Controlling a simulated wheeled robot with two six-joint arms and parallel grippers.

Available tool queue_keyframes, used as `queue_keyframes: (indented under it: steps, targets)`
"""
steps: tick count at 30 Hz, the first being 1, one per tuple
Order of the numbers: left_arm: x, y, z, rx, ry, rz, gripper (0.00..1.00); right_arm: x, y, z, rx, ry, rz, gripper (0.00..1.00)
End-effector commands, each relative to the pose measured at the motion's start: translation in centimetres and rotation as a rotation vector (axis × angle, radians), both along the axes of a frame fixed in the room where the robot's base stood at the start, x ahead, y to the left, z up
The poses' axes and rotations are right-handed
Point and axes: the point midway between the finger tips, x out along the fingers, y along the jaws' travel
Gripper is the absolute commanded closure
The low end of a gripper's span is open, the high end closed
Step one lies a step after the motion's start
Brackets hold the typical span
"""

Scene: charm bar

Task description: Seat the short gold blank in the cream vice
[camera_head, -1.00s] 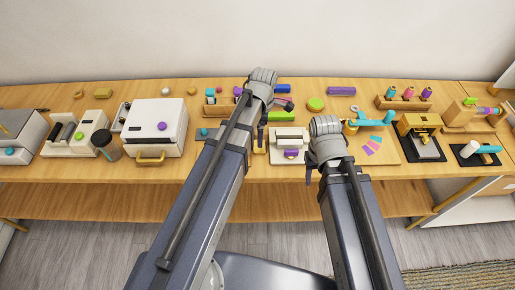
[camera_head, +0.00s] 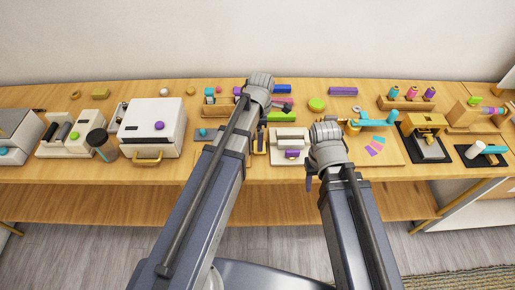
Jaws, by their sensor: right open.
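The cream vice (camera_head: 292,137) is a small pale block with a purple knob at its front, standing on the bench between my two arms. A small gold piece (camera_head: 254,143) shows just left of the vice, next to my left gripper. It is too small and covered to tell whether it is the short gold blank. My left gripper (camera_head: 262,134) points down at the vice's left side, partly behind its own arm, and I cannot tell its jaws. My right gripper (camera_head: 310,176) is open, low at the vice's front right, its fingers partly hidden by its wrist.
Left of the arms stand a white box with a gold handle (camera_head: 152,130), a dark cup (camera_head: 102,146) and a cream device (camera_head: 66,135). At right are a board with coloured strips (camera_head: 390,150) and a gold press (camera_head: 424,126).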

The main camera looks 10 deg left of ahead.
Motion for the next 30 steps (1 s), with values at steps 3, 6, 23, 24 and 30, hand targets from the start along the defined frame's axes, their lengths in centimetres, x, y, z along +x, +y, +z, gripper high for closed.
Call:
queue_keyframes:
  steps: [3,6,23,24,30]
  targets:
    - [0.1,0.0,-1.6,0.0,0.0,0.0,0.0,0.0,0.0,-1.7,0.0,0.0,0.0,0.5]
    - [0.1,0.0,-2.9,0.0,0.0,0.0,0.0,0.0,0.0,-3.0,0.0,0.0,0.0,0.5]
    - [0.1,0.0,-4.7,0.0,0.0,0.0,0.09,0.0,0.0,-4.7,0.0,0.0,0.0,0.5]
    - [0.1,0.0,-4.7,0.0,0.0,0.0,0.14,0.0,0.0,-4.7,0.0,0.0,0.0,0.5]
    - [0.1,0.0,-4.7,0.0,0.0,0.0,0.36,0.0,0.0,-4.7,0.0,0.0,0.0,0.5]
